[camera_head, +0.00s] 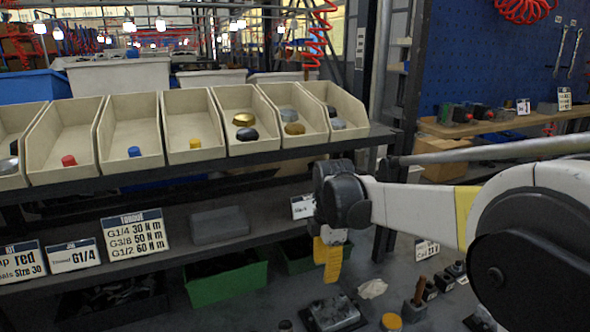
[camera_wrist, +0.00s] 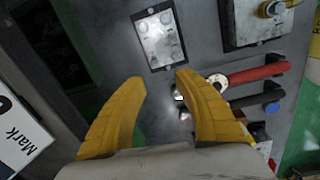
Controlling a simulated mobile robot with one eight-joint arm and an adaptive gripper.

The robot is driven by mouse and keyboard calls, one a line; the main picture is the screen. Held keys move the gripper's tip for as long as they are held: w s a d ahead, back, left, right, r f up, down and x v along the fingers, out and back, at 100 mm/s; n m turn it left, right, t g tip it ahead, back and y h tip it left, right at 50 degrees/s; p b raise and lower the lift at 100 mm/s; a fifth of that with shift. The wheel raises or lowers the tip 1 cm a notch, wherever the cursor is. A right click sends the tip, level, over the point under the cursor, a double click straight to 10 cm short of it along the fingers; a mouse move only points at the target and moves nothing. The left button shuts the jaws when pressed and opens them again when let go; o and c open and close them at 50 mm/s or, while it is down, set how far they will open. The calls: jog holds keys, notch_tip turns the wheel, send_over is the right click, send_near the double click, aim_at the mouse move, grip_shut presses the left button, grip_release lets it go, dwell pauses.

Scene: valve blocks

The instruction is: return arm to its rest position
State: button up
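My gripper (camera_head: 328,258) has yellow fingers and hangs pointing down above the grey bench, in front of the shelf. In the wrist view, the two yellow fingers of my gripper (camera_wrist: 162,85) are spread apart with nothing between them. My white and black arm reaches in from the right of the head view.
A metal valve block (camera_head: 335,312) lies on the bench below my gripper; a block also shows in the wrist view (camera_wrist: 160,38). Beige bins (camera_head: 125,160) with coloured caps line the upper shelf. A green crate (camera_head: 228,284) is left of my gripper. A dark post (camera_head: 400,110) stands behind my arm.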

jog(key=s+d+r+m+t, duration=0.3)
jog(key=s+d+r+m, duration=0.3)
jog(key=s+m, duration=0.4)
jog(key=s+d+f+m+t, duration=0.1)
jog(key=s+d+m, duration=0.1)
jog(key=s+m, duration=0.3)
jog(key=s+d+f+m+t, duration=0.1)
jog(key=s+d+m+t, duration=0.1)
jog(key=s+m, duration=0.4)
jog(key=s+d, duration=0.1)
jog(key=s, duration=0.1)
jog(key=shift+s+f, duration=0.25)
jog(key=shift+s, duration=0.1)
